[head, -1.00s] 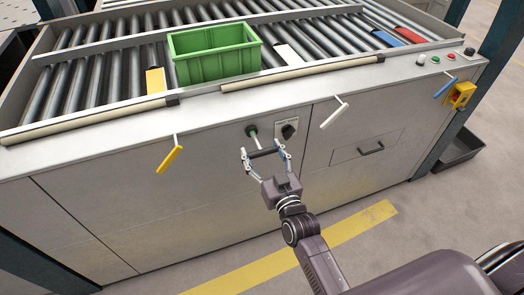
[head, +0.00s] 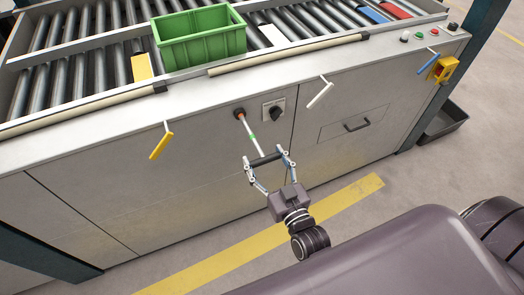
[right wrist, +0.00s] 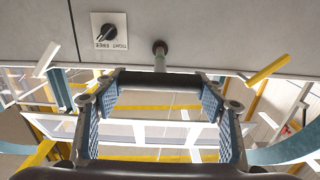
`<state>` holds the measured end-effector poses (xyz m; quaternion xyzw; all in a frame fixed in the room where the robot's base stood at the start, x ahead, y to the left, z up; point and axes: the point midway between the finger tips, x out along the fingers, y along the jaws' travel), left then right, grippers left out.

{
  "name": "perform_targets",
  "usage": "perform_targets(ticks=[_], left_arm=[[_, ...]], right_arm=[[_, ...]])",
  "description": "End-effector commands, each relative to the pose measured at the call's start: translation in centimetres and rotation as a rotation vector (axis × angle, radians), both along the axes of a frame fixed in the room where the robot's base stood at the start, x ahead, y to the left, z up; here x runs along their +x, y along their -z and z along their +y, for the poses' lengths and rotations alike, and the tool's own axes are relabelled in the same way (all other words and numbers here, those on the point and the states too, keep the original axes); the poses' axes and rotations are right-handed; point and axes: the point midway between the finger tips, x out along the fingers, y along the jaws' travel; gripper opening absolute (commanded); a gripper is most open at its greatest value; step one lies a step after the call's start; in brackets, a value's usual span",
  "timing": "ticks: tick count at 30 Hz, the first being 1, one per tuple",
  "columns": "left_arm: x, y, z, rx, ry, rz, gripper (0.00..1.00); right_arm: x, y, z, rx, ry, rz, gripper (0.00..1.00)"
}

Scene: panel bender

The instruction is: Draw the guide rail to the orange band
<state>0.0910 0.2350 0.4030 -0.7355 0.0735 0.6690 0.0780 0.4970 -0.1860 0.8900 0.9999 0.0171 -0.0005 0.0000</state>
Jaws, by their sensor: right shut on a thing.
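My right gripper (head: 267,162) is shut on the black crossbar handle (head: 265,159) of a pull rod, in front of the machine's grey front panel. In the right wrist view the bar (right wrist: 160,79) spans between the blue-padded fingers. The thin pale rod (head: 256,146) runs from the bar up to a hole in the panel and carries a green band (head: 251,137). A small reddish-brown patch shows at the hole; I cannot tell if it is the orange band. A long pale rail (head: 90,44) lies across the rollers, partly hidden behind the green crate. My left gripper is out of view.
A black knob (head: 274,112) sits right of the rod; its plate (right wrist: 109,31) reads TIGHT and FREE. Yellow (head: 161,142), white (head: 320,93) and blue (head: 429,63) levers stick out along the front. The green crate (head: 205,47) stands on the rollers. The floor in front is clear.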

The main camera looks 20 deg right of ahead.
Motion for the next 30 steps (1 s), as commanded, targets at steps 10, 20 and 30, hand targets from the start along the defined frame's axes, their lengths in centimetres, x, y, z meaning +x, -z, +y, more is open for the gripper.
perform_targets(ticks=[10,20,30], left_arm=[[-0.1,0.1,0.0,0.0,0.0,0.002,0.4],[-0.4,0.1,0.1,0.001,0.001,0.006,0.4],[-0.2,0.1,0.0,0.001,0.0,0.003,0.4]], right_arm=[[0.1,0.1,0.0,0.0,0.0,0.0,0.83],[-0.1,0.0,0.0,0.0,0.0,0.0,0.83],[-5.6,0.2,-0.2,-0.002,-0.001,0.004,0.83]])
